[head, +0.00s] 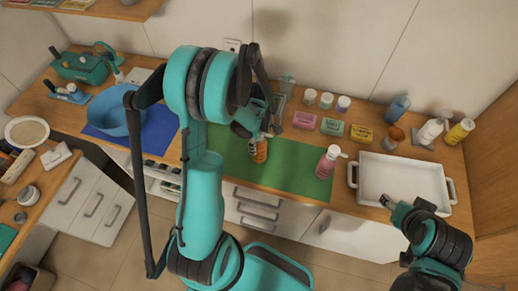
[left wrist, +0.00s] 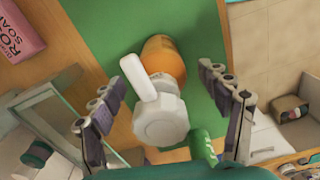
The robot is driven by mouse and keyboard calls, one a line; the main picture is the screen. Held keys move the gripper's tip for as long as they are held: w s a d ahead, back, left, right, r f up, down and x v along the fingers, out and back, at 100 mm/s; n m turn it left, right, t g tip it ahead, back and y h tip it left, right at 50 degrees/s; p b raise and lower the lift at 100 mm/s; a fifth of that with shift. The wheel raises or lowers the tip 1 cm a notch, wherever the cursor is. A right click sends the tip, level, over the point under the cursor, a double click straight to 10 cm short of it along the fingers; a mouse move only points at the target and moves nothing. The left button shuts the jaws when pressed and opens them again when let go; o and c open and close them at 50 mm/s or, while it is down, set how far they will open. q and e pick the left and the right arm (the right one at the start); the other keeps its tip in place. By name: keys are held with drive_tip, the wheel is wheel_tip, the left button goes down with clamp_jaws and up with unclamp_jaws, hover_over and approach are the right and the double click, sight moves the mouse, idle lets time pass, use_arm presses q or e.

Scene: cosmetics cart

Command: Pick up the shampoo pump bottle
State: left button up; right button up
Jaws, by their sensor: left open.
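An orange bottle with a white pump top (head: 259,151) stands on the green mat (head: 295,178), partly hidden by my left arm in the head view. In the left wrist view, its white pump head (left wrist: 160,118) and orange body (left wrist: 165,58) show between the two fingers of my left gripper (left wrist: 168,108). The fingers are apart on either side, with gaps to the pump head. A pink pump bottle (head: 326,163) stands on the mat's right part, apart from the gripper. My right gripper (head: 390,203) is near the white tray's front edge; its jaws are too small to read.
A white tray (head: 400,165) lies right of the mat. Soap boxes (head: 304,120) and small jars stand behind the mat. More bottles (head: 460,131) stand at the back right. A blue basin (head: 115,112) is at left. A small green tube-like item (left wrist: 203,143) is close to the left gripper's right finger.

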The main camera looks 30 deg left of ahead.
use_arm(q)
drive_tip(key=shift+f, duration=0.1)
drive_tip(key=shift+c, duration=0.3)
clamp_jaws()
